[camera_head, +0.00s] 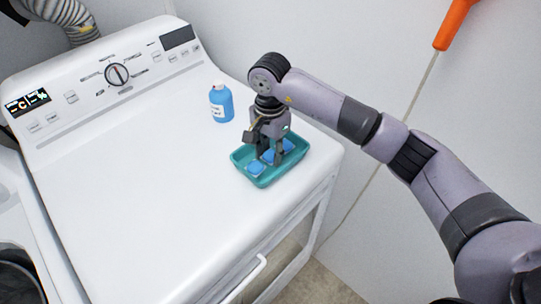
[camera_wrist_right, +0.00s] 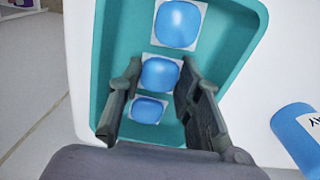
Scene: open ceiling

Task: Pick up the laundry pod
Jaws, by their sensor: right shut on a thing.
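Several blue laundry pods on white square backings are in a teal tray (camera_head: 284,170) on the washer top. In the wrist view the far pod (camera_wrist_right: 178,24), the middle pod (camera_wrist_right: 160,73) and the near pod (camera_wrist_right: 148,109) form a row. The tray's wall also shows in the wrist view (camera_wrist_right: 232,40). My right gripper (camera_head: 269,161) reaches down into the tray. Its fingers (camera_wrist_right: 159,76) are shut on the middle pod, one on each side. The pod appears low in the tray; whether it is lifted I cannot tell. My left gripper is not in view.
A blue bottle with a white cap (camera_head: 221,104) stands behind the tray, to its left in the head view. The white washer top (camera_head: 140,180) is clear to the left. Its control panel with a dial (camera_head: 117,75) is at the back. A wall is on the right.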

